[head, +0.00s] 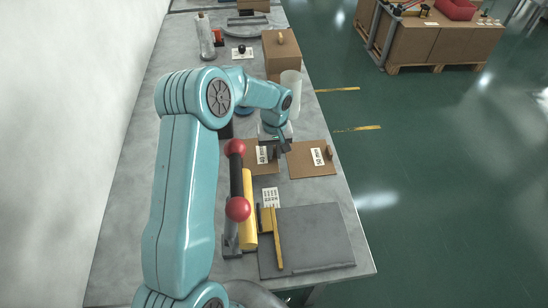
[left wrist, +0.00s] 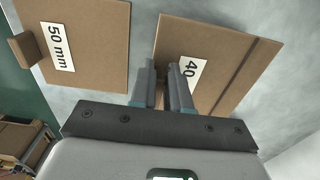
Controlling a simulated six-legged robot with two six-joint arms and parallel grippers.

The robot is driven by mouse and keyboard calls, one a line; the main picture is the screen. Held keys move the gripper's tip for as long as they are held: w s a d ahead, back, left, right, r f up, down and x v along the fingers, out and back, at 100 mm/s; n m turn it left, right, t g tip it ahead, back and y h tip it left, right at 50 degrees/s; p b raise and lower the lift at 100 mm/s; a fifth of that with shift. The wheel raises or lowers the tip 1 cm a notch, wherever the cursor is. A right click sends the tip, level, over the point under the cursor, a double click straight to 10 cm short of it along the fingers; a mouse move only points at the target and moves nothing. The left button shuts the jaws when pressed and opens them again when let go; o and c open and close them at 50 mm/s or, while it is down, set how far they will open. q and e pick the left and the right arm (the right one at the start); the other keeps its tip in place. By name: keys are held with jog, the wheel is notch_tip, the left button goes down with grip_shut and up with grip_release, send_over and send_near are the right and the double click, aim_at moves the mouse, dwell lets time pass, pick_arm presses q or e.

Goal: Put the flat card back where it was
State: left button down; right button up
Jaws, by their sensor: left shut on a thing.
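Two flat brown cards lie side by side on the grey bench. The card marked 40 (head: 262,170) is the left one in the head view and the right one in the left wrist view (left wrist: 225,50); its label is partly covered by my finger. The card marked 50 mm (head: 312,168) has a small block-like tab at its outer edge and also shows in the left wrist view (left wrist: 95,65). My left gripper (head: 284,146), its fingers close together in the left wrist view (left wrist: 164,72), is shut at the near edge of the 40 card. The gripped part is hidden. My right gripper is out of view.
A grey plate (head: 318,230) with a yellow bar (head: 278,240), a yellow cylinder (head: 249,220) and a lever with red balls (head: 237,209) stand nearer. A pale cylinder (head: 291,88) and a cardboard box (head: 282,55) stand behind. The bench's right edge is close to the 50 mm card.

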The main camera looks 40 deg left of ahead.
aim_at(274, 158)
pick_arm(q)
notch_tip(274, 158, down, 4)
jog(key=shift+w+f+p, duration=0.1)
jog(key=shift+p, duration=0.2)
jog(key=c, duration=1.5)
grip_release()
jog(key=o, duration=0.4)
